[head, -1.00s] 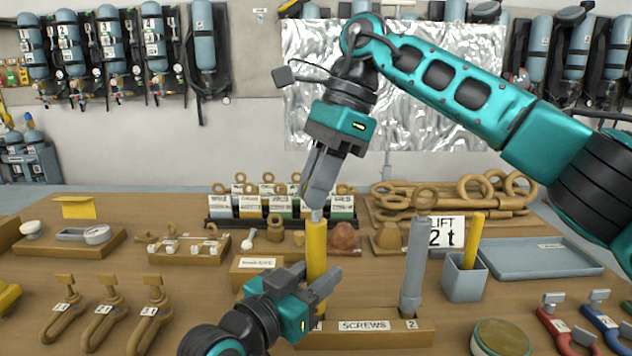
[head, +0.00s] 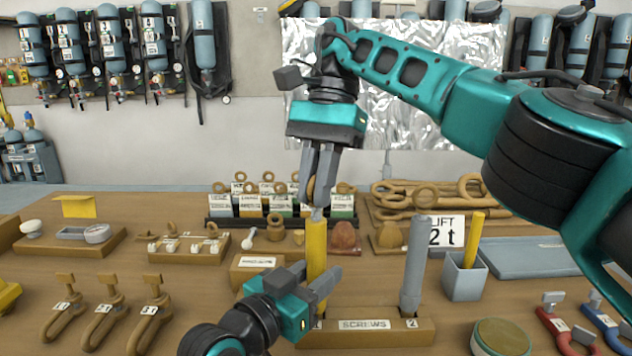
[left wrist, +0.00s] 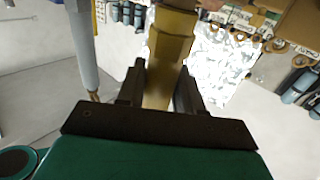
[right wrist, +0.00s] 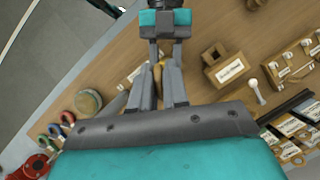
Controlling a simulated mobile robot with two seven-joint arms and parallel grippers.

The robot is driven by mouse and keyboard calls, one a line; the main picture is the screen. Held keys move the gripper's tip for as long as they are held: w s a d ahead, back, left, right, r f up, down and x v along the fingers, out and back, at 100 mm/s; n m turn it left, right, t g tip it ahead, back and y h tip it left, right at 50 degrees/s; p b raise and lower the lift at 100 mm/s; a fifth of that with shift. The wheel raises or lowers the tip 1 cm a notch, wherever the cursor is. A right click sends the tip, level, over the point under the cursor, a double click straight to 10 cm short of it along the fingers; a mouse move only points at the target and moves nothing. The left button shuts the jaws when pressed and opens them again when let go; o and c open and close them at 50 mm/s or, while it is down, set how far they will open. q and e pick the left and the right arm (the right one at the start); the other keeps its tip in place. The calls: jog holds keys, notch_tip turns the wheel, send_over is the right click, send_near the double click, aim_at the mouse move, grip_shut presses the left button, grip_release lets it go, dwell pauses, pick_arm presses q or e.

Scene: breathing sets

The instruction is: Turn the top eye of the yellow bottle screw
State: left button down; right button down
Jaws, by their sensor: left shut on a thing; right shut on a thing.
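The yellow bottle screw (head: 316,248) stands upright at position 1 of the wooden screws holder (head: 385,338). My left gripper (head: 322,278) is shut on its yellow body from the left; the body also shows between the fingers in the left wrist view (left wrist: 168,62). My right gripper (head: 315,200) points down from above and is shut on the top eye (head: 311,188), which is mostly hidden by the fingers. In the right wrist view a bit of yellow (right wrist: 157,72) shows between the fingers.
A grey bottle screw (head: 414,265) stands at position 2, close on the right. A grey cup (head: 464,277) with a yellow stick is further right. Wooden shackles (head: 104,318) lie at left.

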jog(key=shift+f+n, duration=0.2)
jog(key=shift+n, duration=0.1)
dwell(0.4)
jog(key=c, duration=1.3)
grip_release()
jog(key=shift+o, duration=0.4)
jog(key=shift+r, duration=0.15)
jog(key=shift+m, duration=0.5)
